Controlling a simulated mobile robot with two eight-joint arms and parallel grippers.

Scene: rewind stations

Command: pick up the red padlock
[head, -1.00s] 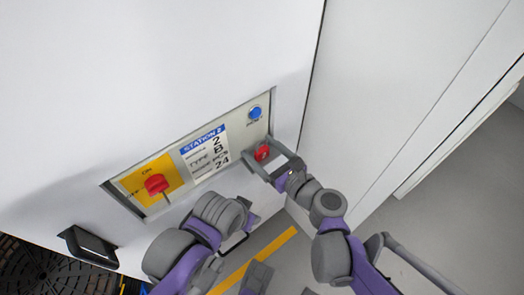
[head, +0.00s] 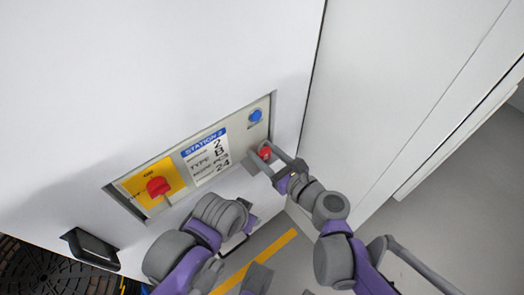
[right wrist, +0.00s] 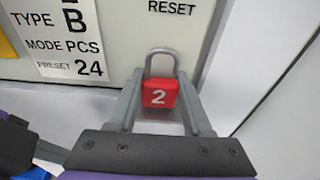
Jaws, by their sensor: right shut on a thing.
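The red padlock (right wrist: 158,95) has a white "2" on its body and a grey shackle pointing up. It also shows in the head view (head: 265,153), at the right end of the station's recessed panel. My right gripper (right wrist: 160,100) is shut on the padlock body, one finger on each side; it also shows in the head view (head: 267,158). Whether the padlock still touches a hook or ledge on the panel, I cannot tell. My left arm shows at the bottom of the head view, and its fingers cannot be made out clearly.
The panel holds a red rotary switch (head: 158,187) on a yellow plate, a "STATION 2" label (head: 206,155) and a blue reset button (head: 255,115). A black handle (head: 91,248) is at lower left. A white wall stands to the right; grey floor lies beyond.

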